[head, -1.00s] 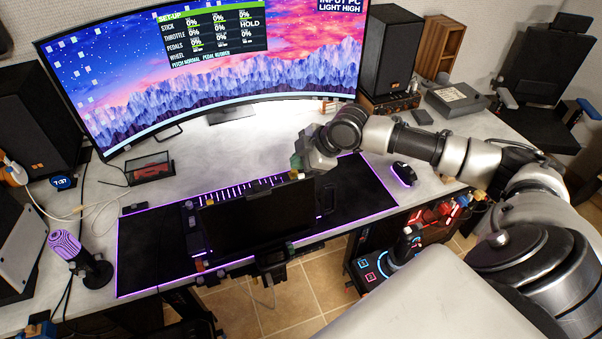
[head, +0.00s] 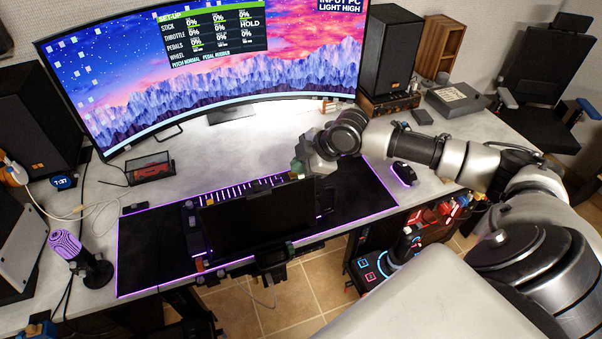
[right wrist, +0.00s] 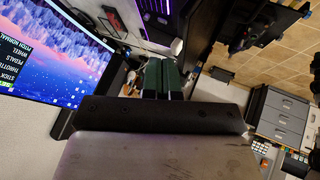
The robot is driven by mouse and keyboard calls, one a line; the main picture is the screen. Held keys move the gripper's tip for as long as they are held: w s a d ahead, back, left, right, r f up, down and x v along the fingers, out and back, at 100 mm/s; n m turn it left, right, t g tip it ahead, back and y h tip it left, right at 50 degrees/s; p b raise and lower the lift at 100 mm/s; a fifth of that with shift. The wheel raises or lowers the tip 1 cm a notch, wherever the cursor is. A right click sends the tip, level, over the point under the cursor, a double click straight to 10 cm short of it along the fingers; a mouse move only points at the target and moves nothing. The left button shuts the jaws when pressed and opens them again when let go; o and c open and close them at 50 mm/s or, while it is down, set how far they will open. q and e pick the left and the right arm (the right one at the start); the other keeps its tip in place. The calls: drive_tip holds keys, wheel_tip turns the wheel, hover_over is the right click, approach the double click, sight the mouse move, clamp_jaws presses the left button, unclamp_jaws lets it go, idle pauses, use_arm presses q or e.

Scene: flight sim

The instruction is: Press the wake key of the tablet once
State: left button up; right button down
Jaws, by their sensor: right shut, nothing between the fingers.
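The tablet (head: 258,222) is a dark, blank screen standing tilted at the front of the desk, over the black mat. Its wake key is too small to make out. My right gripper (head: 296,168) is shut and empty, close behind and above the tablet's upper right corner in the head view. Whether it touches the tablet cannot be told. In the right wrist view its green fingers (right wrist: 162,78) are together, with a dark upright panel edge (right wrist: 200,35) just right of them, which looks like the tablet. My left gripper is not in view.
The black mat (head: 360,190) has a glowing purple edge. A mouse (head: 404,173) lies at its right end, a microphone (head: 85,258) stands at the left. A wide curved monitor (head: 220,60) fills the back. A joystick (head: 402,245) sits below the desk's front edge.

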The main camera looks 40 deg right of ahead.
drive_tip(key=shift+f, duration=0.3)
idle(0.4)
drive_tip(key=shift+r, duration=0.1)
drive_tip(key=shift+w+r+p, duration=0.1)
drive_tip(key=shift+r+p, duration=0.6)
drive_tip(key=shift+p, duration=0.2)
drive_tip(key=r+p, duration=0.3)
drive_tip(key=w+r+p, duration=0.1)
drive_tip(key=r, duration=0.1)
drive_tip(key=shift+d, duration=0.1)
drive_tip(key=shift+s, duration=0.1)
idle(0.5)
